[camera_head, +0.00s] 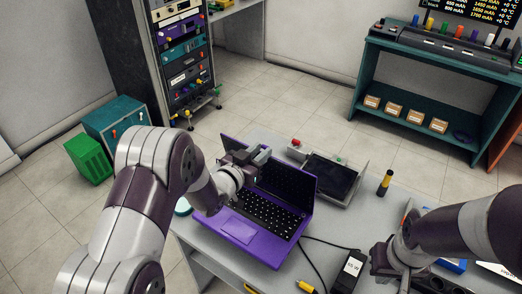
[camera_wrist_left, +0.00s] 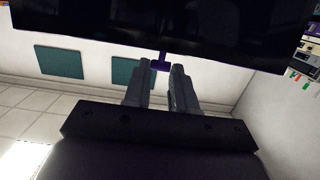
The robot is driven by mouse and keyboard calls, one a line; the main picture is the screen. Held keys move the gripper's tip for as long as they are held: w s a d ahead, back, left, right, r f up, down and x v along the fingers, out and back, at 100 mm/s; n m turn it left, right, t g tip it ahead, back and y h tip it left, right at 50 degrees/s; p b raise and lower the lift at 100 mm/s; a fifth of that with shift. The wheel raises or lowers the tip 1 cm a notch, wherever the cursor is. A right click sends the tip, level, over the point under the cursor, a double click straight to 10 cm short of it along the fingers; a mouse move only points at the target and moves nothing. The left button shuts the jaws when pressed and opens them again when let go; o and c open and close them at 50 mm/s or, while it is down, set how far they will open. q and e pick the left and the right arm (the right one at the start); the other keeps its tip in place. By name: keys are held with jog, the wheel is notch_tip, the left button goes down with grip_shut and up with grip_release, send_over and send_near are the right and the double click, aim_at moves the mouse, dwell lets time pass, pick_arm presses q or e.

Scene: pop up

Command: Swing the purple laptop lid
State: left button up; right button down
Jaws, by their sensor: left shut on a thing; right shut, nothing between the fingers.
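The purple laptop (camera_head: 245,225) stands open on the grey table, its black keyboard facing up. Its lid (camera_head: 287,180) is raised, with a dark screen and a purple edge. My left gripper (camera_head: 250,160) is at the upper left part of the lid. In the left wrist view, the left gripper's fingers (camera_wrist_left: 161,75) are shut on a small purple piece at the lid's edge (camera_wrist_left: 161,62), and the dark screen fills the top. My right gripper (camera_head: 385,268) is low at the right of the table, partly hidden by its own arm; it is shut and empty.
A grey device with a dark screen (camera_head: 333,174) lies right behind the lid. A yellow-and-black marker (camera_head: 385,183) stands to its right. A black adapter (camera_head: 350,270) with a cable lies right of the laptop, near a yellow plug (camera_head: 307,287).

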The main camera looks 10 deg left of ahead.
pick_arm(q)
jog(key=shift+r, duration=0.1)
jog(key=s+a+f, duration=0.2)
jog(key=s, duration=0.4)
jog(key=shift+a, duration=0.25)
jog(key=shift+s+a+f+b, duration=0.15)
jog(key=shift+s+f+b, duration=0.15)
jog(key=shift+s+b, duration=0.1)
jog(key=shift+s+a+f+b, duration=0.3)
jog(key=shift+s+f, duration=0.2)
jog(key=shift+s, duration=0.3)
jog(key=shift+s+a+f+b, duration=0.35)
jog(key=shift+s+f, duration=0.1)
jog(key=shift+s, duration=0.3)
jog(key=shift+s+a+f+b, duration=0.3)
jog(key=shift+s+f, duration=0.2)
jog(key=shift+s, duration=0.3)
grip_shut()
